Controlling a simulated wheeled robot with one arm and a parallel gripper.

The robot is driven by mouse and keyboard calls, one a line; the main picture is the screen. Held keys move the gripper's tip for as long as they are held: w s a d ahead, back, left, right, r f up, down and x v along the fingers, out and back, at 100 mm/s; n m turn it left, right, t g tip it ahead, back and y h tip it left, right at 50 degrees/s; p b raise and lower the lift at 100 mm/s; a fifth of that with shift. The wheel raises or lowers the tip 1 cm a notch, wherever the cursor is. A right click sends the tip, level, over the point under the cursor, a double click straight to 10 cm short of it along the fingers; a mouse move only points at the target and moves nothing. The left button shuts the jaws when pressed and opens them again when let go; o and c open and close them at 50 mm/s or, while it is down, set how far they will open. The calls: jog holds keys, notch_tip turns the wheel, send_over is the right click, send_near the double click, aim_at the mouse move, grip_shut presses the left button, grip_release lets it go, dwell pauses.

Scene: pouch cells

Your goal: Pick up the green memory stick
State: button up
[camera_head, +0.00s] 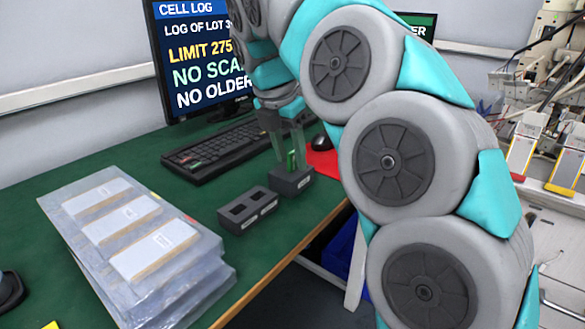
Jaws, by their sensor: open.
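The green memory stick (291,160) stands upright, its lower end in a small dark block (291,182) on the green table. Its upper part shows between the fingers of my gripper (288,155). My gripper points down from above, with its pale see-through fingers apart, one on each side of the stick. I cannot tell whether either finger touches the stick.
A second dark block (248,210) with slots sits just left of it. Bagged pouch cells (133,240) are stacked at the front left. A keyboard (222,145) and monitor (201,55) stand behind, with a black mouse (321,141) on a red mat (324,161). The table's front edge is close.

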grip_shut()
jog(key=shift+r, duration=0.2)
dwell(0.6)
